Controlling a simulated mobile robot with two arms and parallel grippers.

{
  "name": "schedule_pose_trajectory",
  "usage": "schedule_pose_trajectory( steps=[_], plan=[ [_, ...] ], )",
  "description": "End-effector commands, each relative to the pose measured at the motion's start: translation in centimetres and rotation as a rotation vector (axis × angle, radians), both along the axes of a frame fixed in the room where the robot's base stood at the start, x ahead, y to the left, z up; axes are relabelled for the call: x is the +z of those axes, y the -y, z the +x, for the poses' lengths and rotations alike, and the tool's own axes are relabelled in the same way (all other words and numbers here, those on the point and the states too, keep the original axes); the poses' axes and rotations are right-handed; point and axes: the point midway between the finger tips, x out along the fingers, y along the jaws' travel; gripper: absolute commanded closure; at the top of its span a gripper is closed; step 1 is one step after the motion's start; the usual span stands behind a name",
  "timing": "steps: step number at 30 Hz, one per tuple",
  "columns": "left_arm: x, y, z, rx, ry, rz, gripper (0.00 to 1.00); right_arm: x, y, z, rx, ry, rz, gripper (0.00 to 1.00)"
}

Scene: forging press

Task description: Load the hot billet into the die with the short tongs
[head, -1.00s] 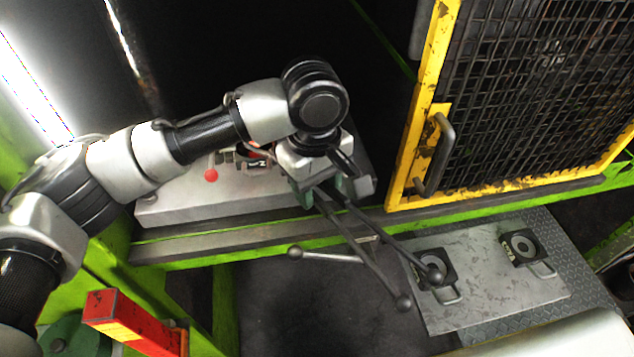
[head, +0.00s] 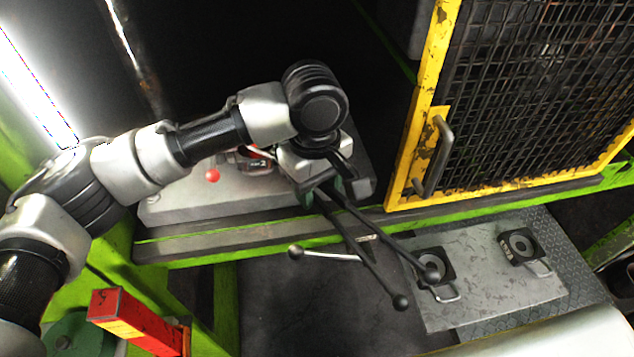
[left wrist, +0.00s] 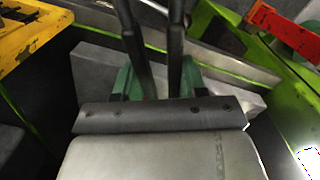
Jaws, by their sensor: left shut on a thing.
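My left gripper (head: 320,192) is shut on the dark tongs. The tongs (head: 362,236) slant down to the right, and their two long handles end in black balls. In the left wrist view the green fingers (left wrist: 157,82) stand around the two dark tong bars (left wrist: 176,45). The far end of the tongs is hidden behind my wrist. I cannot make out a glowing billet or the press die. My right gripper is out of view.
Two black blocks with round rings (head: 519,243) (head: 437,262) lie on a metal plate (head: 480,300). A grey box with a red knob (head: 212,175) is behind my arm. A red bar (head: 135,322) stands lower left.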

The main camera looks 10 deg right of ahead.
Motion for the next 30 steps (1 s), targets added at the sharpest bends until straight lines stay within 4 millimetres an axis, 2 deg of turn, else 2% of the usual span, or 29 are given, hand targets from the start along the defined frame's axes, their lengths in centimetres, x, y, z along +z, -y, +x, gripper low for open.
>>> schedule_pose_trajectory(
  steps=[15,16,17,26,27,30],
  plan=[
    [-0.26,0.02,0.04,0.000,0.003,-0.001,1.00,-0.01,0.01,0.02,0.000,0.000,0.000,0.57],
    [-0.27,0.01,0.05,0.000,0.003,-0.002,0.56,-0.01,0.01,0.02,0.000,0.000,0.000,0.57],
    [-0.26,0.02,0.04,0.000,0.003,-0.002,0.54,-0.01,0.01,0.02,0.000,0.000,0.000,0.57],
    [-0.28,0.02,0.03,0.000,0.002,-0.001,0.54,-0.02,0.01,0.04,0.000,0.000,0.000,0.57],
    [-0.29,0.02,0.03,0.000,0.002,-0.001,0.47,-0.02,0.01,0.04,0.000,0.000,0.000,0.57],
    [-0.30,0.02,0.02,0.000,0.001,-0.002,0.49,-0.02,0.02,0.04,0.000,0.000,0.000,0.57]
  ],
)
